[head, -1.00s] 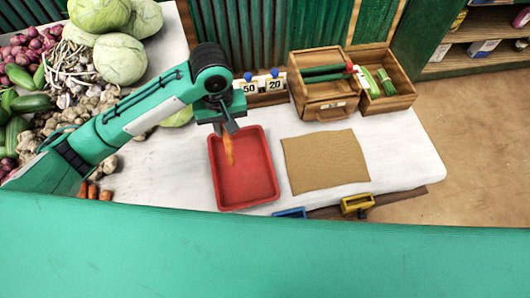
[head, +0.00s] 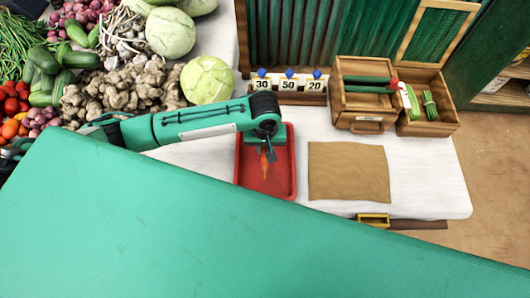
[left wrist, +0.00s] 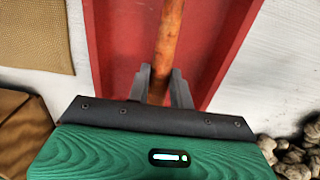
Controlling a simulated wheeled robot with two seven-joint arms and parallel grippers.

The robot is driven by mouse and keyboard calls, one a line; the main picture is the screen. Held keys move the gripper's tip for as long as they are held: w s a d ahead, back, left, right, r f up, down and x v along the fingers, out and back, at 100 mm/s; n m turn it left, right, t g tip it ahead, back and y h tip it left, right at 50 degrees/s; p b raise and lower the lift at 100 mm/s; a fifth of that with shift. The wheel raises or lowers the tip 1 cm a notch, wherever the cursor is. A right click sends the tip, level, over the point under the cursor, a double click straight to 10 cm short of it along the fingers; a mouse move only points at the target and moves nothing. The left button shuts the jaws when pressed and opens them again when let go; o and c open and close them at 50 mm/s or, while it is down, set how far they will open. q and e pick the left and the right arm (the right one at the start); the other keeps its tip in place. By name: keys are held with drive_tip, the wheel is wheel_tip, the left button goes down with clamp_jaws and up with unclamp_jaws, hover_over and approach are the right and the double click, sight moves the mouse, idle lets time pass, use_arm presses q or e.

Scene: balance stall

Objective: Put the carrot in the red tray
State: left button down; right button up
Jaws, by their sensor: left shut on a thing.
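My left gripper (head: 264,151) is over the red tray (head: 285,182) and is shut on the orange carrot (head: 265,164). In the left wrist view the carrot (left wrist: 169,40) sticks out between the two fingers, with the tray (left wrist: 222,70) beneath it. In the head view the carrot hangs down from the fingers. I cannot tell whether its lower end touches the tray floor. My right gripper is not in view.
A brown mat (head: 348,172) lies right of the tray. Wooden boxes (head: 363,95) stand at the back right, and a number rack (head: 288,90) stands behind the tray. Ginger (head: 120,88) and a pale cabbage (head: 208,80) are to the left. White table is bare right of the mat.

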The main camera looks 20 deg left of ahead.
sight(265, 149)
use_arm(q)
wheel_tip(265, 149, down, 4)
drive_tip(key=shift+f, duration=0.15)
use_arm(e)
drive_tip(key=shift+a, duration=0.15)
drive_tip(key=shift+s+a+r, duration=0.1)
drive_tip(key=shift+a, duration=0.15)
use_arm(q)
drive_tip(key=c, duration=1.2)
unclamp_jaws()
drive_tip(key=shift+f, duration=0.15)
drive_tip(key=shift+c, duration=0.2)
wheel_tip(265, 149, up, 12)
drive_tip(key=shift+r+b, duration=0.15)
drive_tip(key=shift+b, duration=0.15)
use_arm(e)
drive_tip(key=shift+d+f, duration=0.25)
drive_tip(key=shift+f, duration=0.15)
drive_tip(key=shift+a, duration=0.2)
